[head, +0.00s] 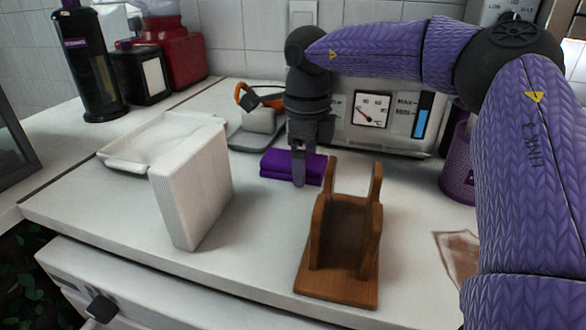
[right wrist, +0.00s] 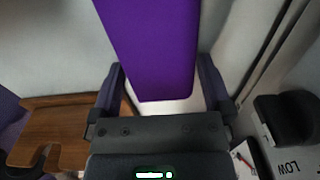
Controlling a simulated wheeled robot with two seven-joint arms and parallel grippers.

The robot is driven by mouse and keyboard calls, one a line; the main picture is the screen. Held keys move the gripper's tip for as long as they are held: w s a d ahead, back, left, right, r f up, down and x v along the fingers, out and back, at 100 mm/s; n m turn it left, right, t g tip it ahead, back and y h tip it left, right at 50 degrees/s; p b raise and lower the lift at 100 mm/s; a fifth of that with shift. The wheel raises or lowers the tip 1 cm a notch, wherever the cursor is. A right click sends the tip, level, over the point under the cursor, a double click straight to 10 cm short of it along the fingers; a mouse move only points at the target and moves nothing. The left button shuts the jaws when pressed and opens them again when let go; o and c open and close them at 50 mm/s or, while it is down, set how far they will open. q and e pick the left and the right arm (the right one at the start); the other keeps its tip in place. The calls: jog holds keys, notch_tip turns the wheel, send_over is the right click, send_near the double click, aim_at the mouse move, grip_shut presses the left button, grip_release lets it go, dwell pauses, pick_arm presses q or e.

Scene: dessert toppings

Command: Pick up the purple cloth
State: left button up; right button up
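The purple cloth (head: 275,164) lies folded in a small flat stack on the white counter, in front of the grey machine. My right gripper (head: 299,172) points down at the cloth in the head view, with one finger in front of it. In the right wrist view the cloth (right wrist: 155,45) runs between the two fingers of the open right gripper (right wrist: 163,75). A narrow gap shows on each side, so the fingers do not appear to be pressing on it. The far finger is hidden in the head view. My left gripper is not in view.
A brown wooden holder (head: 346,235) stands just in front of the cloth. A white ribbed block (head: 195,190) and white tray (head: 140,150) are to the left. The grey machine with a gauge (head: 385,118) stands behind, and a purple mesh cup (head: 457,170) is to the right.

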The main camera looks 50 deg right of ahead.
jog(key=c, duration=0.9)
jog(key=shift+o, duration=0.2)
notch_tip(320, 180, up, 10)
jog(key=p, duration=0.5)
